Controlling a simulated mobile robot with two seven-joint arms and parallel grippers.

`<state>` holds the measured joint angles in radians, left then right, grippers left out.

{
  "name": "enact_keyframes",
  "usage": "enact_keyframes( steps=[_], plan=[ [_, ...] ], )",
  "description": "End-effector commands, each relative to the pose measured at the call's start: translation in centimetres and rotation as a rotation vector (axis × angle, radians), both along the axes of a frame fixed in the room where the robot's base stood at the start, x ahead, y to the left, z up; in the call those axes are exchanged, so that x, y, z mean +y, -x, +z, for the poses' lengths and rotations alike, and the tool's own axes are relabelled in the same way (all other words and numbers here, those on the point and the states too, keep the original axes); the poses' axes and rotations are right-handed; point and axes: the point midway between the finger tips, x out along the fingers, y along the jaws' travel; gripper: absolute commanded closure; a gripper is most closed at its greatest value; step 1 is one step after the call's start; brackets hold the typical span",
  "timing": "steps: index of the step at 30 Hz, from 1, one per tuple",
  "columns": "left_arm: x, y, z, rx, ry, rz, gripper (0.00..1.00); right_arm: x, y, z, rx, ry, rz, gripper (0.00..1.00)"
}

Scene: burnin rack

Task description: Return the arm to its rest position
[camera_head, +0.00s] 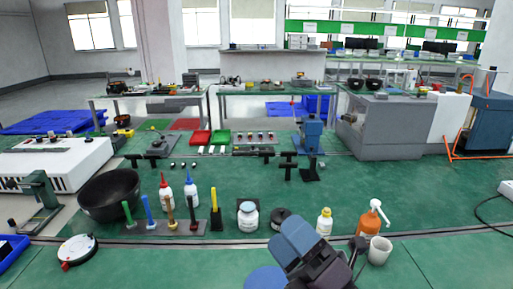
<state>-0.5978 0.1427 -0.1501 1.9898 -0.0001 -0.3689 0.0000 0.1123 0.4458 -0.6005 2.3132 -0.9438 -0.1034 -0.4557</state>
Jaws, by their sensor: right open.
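My right gripper (356,252) is at the bottom centre-right of the head view, at the end of my blue and dark arm. It is open, and I see nothing held in it. Its dark fingers appear close to the white cup (379,251) and the orange pump bottle (371,222); I cannot tell whether they touch. My left gripper is not in view.
A green bench (420,195) carries a small yellow-capped bottle (324,222), a white jar (248,216), a dark round piece (280,218), a rack of coloured tools (170,226) and a black bowl (109,194). The bench's right side is mostly clear.

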Motion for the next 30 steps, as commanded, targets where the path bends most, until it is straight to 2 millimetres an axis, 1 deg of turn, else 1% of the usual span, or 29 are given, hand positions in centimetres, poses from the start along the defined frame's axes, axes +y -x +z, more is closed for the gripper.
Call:
enact_keyframes(
  steps=[1,3,5,6,8,9,11,12,14,15,17,18,21,24,30],
  plan=[
    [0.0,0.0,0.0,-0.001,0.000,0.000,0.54,-1.9,-0.8,-0.8,0.110,-0.084,-0.067,0.10],
    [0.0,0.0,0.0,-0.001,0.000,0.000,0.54,-4.5,-1.8,-2.1,0.263,-0.198,-0.159,0.10],
    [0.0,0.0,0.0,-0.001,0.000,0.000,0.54,-6.9,-2.4,-3.7,0.392,-0.296,-0.237,0.10],
    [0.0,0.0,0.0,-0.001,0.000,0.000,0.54,-8.4,-2.5,-4.9,0.479,-0.358,-0.290,0.10],
    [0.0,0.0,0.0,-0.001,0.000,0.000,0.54,-10.6,-2.5,-6.9,0.607,-0.452,-0.369,0.10],
    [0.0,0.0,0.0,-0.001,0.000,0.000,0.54,-12.1,-2.3,-8.3,0.692,-0.516,-0.423,0.10],
    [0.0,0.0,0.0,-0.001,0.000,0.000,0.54,-14.1,-1.6,-10.6,0.819,-0.607,-0.505,0.10],
    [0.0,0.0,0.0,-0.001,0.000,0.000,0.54,-15.4,-0.9,-12.2,0.904,-0.666,-0.559,0.10],
    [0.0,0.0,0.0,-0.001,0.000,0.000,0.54,-17.1,0.4,-14.6,1.028,-0.754,-0.642,0.10],
    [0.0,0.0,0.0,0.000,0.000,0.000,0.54,-18.1,1.5,-16.2,1.111,-0.812,-0.695,0.10],
    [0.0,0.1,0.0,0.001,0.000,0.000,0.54,-19.5,3.4,-18.4,1.230,-0.894,-0.776,0.10],
    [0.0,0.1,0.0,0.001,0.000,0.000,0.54,-20.1,4.6,-19.7,1.299,-0.941,-0.824,0.10],
    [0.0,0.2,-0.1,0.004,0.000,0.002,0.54,-21.2,7.4,-22.0,1.437,-1.032,-0.921,0.10],
    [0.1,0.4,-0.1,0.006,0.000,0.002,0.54,-21.9,9.8,-23.6,1.541,-1.097,-0.997,0.10],
    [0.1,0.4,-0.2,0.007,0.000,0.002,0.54,-22.6,13.8,-25.6,1.701,-1.193,-1.117,0.10]
  ],
)
